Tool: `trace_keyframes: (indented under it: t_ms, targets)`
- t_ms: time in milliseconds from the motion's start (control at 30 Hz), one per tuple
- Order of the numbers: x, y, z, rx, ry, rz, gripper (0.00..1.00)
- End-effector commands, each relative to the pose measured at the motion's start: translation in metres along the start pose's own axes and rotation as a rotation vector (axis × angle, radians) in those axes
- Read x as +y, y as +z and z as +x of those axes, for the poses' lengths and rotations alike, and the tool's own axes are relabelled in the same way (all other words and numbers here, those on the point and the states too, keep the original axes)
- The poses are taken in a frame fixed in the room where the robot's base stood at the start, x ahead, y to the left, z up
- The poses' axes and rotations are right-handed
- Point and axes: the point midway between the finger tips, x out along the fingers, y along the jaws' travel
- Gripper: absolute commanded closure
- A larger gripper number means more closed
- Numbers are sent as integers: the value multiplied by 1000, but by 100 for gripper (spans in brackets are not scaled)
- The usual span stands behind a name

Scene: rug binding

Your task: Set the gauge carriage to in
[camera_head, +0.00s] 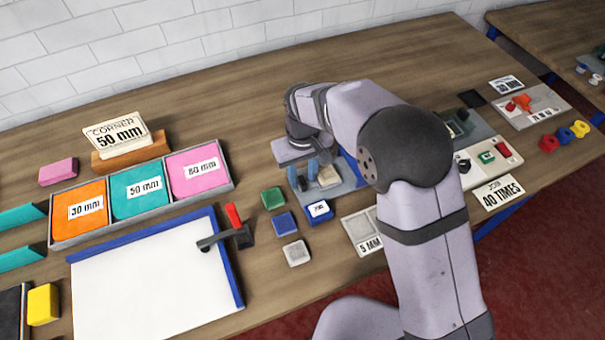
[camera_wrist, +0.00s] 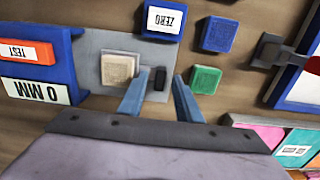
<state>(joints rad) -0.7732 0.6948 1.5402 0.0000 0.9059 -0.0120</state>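A small black block (camera_wrist: 159,78) stands on a grey plate (camera_wrist: 100,45) in the wrist view; it may be the gauge carriage, but no label shows on it. My gripper (camera_wrist: 161,75) is open, its two blue fingers on either side of the black block with a gap showing at each side. I cannot tell whether the tips reach down to its height. A beige block (camera_wrist: 118,69) sits on the same plate, left of the fingers. In the head view my gripper (camera_head: 303,179) is over the grey plate (camera_head: 347,192), and the beige block (camera_head: 329,175) is beside it.
Blue block labelled ZERO (camera_wrist: 164,18), blue block (camera_wrist: 219,34) and green block (camera_wrist: 205,79) lie close to the plate. A blue holder (camera_wrist: 62,42) with TEST and 0 MM labels is at left. A compartment tray (camera_head: 228,185) and white board (camera_head: 150,285) occupy the left table.

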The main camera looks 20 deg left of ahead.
Motion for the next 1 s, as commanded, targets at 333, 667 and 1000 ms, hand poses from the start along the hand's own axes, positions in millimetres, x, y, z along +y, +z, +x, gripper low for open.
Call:
trace_keyframes:
  t_ms: [333,667,1000]
  targets:
    - [0,0,0,0,0,0,100]
    - [49,0,-1,-1,1,8,100]
    - [102,-1,-1,1,1,1,100]
